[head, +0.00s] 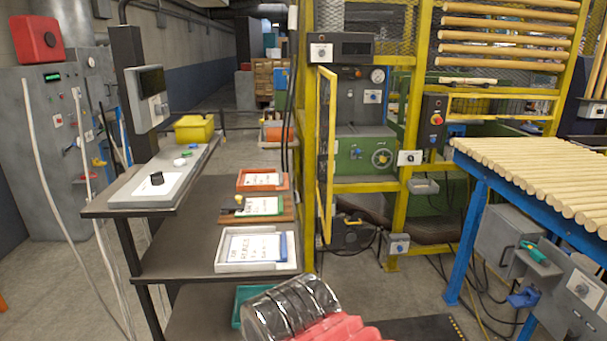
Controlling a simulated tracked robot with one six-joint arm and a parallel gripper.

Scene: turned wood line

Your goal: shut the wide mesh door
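The mesh door (326,150) has a yellow frame and stands in the middle of the head view. It is seen at a steep angle, swung out from the yellow guard frame, so it stands open. Its left side is close to the yellow post (307,130); the hinges cannot be made out. The doorway to its right is uncovered and shows a green and grey machine (362,150) with a dial and handwheel. No latch or handle on the door is clear. My gripper cannot be made out in this view.
A dark shelf bench (200,211) with paper trays stands left of the door. A blue-legged rack of wooden rods (540,180) stands at right. A black ribbed cylinder (290,308) and red part (340,329) fill the bottom middle. Grey floor shows before the doorway.

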